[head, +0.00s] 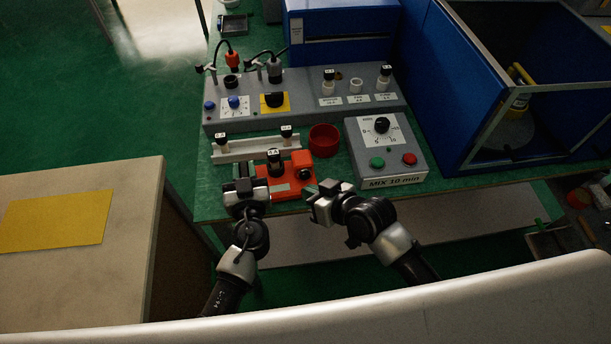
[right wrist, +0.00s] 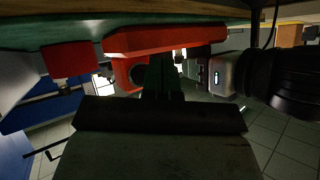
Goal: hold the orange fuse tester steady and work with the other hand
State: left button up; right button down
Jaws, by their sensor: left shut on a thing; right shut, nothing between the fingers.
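The orange fuse tester (head: 291,185) stands near the front edge of the green bench. A dark cylindrical piece with a small white label (head: 274,160) stands upright in it, and a dark round part (head: 303,176) is on its right side. My left gripper (head: 247,184) is shut on the tester's left side. My right gripper (head: 318,189) is shut and empty close to the tester's right front corner; I cannot tell whether it touches. In the right wrist view, the tester (right wrist: 165,40) lies beyond the right fingers (right wrist: 163,75), with my left gripper (right wrist: 215,72) beyond.
Behind the tester are a white rack (head: 255,149) with labelled pieces, a red cup (head: 324,140) and a long grey panel (head: 310,107). A grey box with a dial and green and red buttons (head: 386,149) stands to the right, before a blue enclosure (head: 507,170).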

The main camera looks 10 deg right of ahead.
jog(key=shift+w, duration=0.15)
dwell(0.7)
jog(key=shift+w, duration=0.35)
jog(key=shift+w+a, duration=0.1)
jog(key=shift+w, duration=0.55)
dwell(1.1)
jog(key=shift+s, duration=0.15)
jog(key=shift+s+f, duration=0.1)
jog(key=shift+s, duration=0.75)
jog(key=shift+d, duration=0.2)
jog(key=shift+s, duration=0.15)
jog(key=shift+s+d, duration=0.15)
jog(key=shift+s, duration=2.25)
